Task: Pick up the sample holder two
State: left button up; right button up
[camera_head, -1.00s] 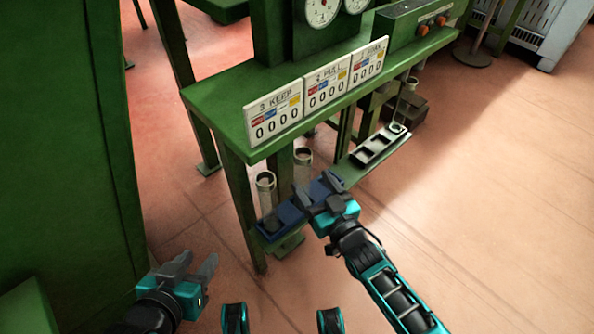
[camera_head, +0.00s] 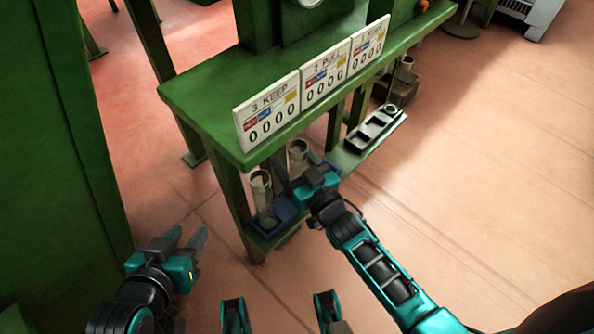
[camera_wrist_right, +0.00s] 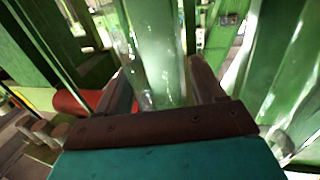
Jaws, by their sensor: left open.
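Two clear tubes with dark-rimmed open tops stand upright at the blue tray below the bench: a left tube (camera_head: 262,187) and a right tube (camera_head: 298,155). I cannot tell which holder is number two. My right gripper (camera_head: 287,180) is at the right tube, over the blue tray (camera_head: 262,222), and hides its lower part. In the right wrist view, the fingers of this gripper (camera_wrist_right: 160,85) are spread with a clear, greenish tube (camera_wrist_right: 155,45) between them; I cannot tell whether they touch it. My left gripper (camera_head: 188,240) is open and empty at lower left.
The green bench (camera_head: 200,105) overhangs the trays and carries counter cards; the middle one reads "2 PULL" (camera_head: 323,75). The floor at right is clear.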

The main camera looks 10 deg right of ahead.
jog(key=c, duration=1)
jog(key=shift+r, duration=0.1)
